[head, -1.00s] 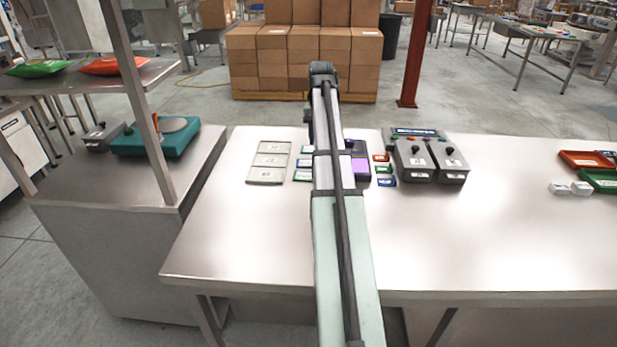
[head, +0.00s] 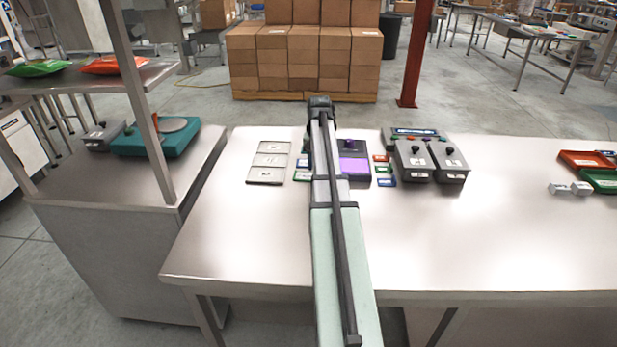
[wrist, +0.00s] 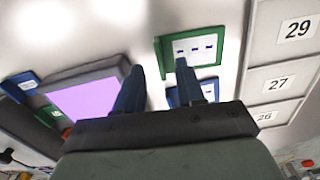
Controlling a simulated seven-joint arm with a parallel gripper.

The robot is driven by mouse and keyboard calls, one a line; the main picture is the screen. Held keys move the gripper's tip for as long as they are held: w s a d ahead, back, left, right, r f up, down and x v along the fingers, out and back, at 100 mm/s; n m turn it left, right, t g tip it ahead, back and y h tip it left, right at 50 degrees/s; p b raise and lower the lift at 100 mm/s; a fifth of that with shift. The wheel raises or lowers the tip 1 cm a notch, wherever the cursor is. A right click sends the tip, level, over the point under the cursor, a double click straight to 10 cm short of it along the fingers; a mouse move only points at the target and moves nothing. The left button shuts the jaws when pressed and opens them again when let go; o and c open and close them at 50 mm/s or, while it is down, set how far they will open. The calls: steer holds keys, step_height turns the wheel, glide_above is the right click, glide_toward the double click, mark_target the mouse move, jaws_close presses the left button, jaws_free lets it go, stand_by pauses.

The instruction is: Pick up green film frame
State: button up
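A green film frame (wrist: 205,48) with a pale, marked inner panel lies flat on the steel table in the wrist view. A green frame also shows left of my arm in the head view (head: 301,176). My gripper (wrist: 158,66) is open and empty. Its left finger is beside the frame's left edge and its right fingertip overlaps the frame's lower left part in the picture. I cannot tell its height above the frame. In the head view my arm hides the fingers. A blue frame (wrist: 194,94) lies just below the green one, partly behind the right finger.
A numbered grey tray (wrist: 277,82) is close on the right in the wrist view. A device with a purple panel (wrist: 88,102) is on the left. Small coloured frames (head: 385,170) and grey control boxes (head: 413,160) lie beyond it. The table's front is clear.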

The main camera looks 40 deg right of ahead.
steer(key=shift+f, duration=1.3)
jaws_close()
